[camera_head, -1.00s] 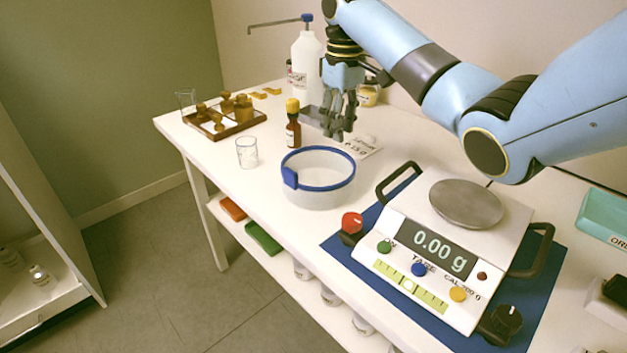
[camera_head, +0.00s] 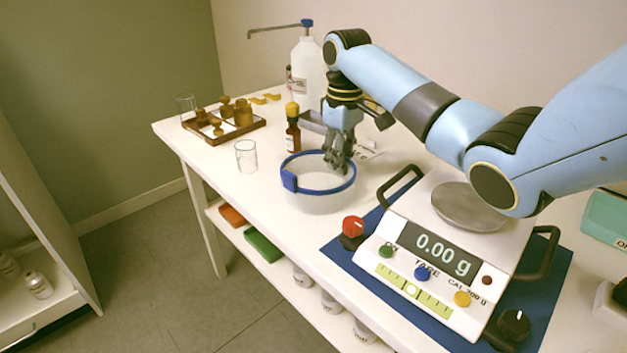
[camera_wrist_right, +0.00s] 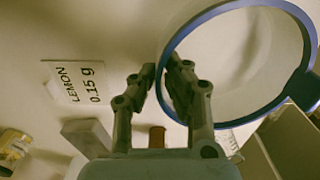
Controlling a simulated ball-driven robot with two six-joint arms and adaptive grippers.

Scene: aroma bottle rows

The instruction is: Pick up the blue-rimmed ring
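The blue-rimmed ring (camera_head: 318,198) stands upright on the white table, left of the scale. It has a clear pale wall, a blue top rim and a blue tab at its left. My right gripper (camera_head: 340,166) is down at the far right part of its rim. In the right wrist view, the fingers (camera_wrist_right: 160,72) are drawn close together on either side of the ring's wall (camera_wrist_right: 167,42), one inside and one outside. They look shut on it, though exact contact is hard to see. My left gripper is not in view.
A scale (camera_head: 440,245) reading 0.00 g stands on a blue mat at right. A brown bottle (camera_head: 293,135), a glass beaker (camera_head: 246,156) and a wooden tray (camera_head: 245,130) are behind and left. A LEMON 0.15 g card (camera_wrist_right: 75,82) lies near the gripper.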

